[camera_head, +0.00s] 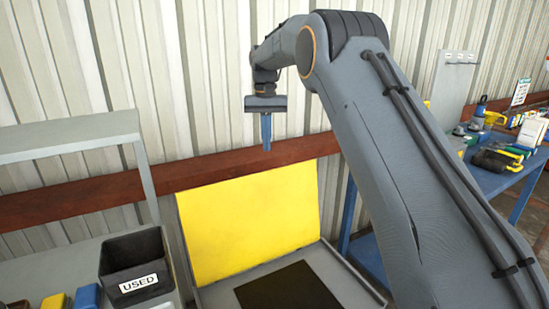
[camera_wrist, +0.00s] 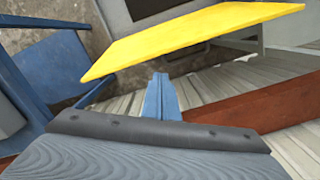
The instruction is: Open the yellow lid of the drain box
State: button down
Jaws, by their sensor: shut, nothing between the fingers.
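The yellow lid (camera_head: 252,222) stands raised at the back of the grey drain box (camera_head: 335,272), leaning toward the wall. The box top shows a dark rectangular opening (camera_head: 290,288). In the wrist view the lid (camera_wrist: 190,35) is a tilted yellow panel just beyond the fingertips. My gripper (camera_head: 266,146) points down, above the lid's top edge and near the wall. Its blue fingers are together and empty, and they also show in the wrist view (camera_wrist: 160,80). A small gap seems to lie between fingers and lid; I cannot tell for sure.
A black bin marked USED (camera_head: 135,263) stands on a grey bench at left, below a grey shelf (camera_head: 70,134). A red-brown beam (camera_head: 80,205) runs along the corrugated wall. A blue table (camera_head: 490,178) with several tools stands at right.

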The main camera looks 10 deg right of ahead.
notch_tip(320, 180, down, 7)
jog(key=d+n+t+p, duration=0.1)
jog(key=d+n+p, duration=0.1)
jog(key=n+p, duration=0.3)
jog(key=shift+s+d+t+y+p, duration=0.3)
jog(key=shift+s+d+t+p, duration=0.1)
jog(key=shift+p, duration=0.75)
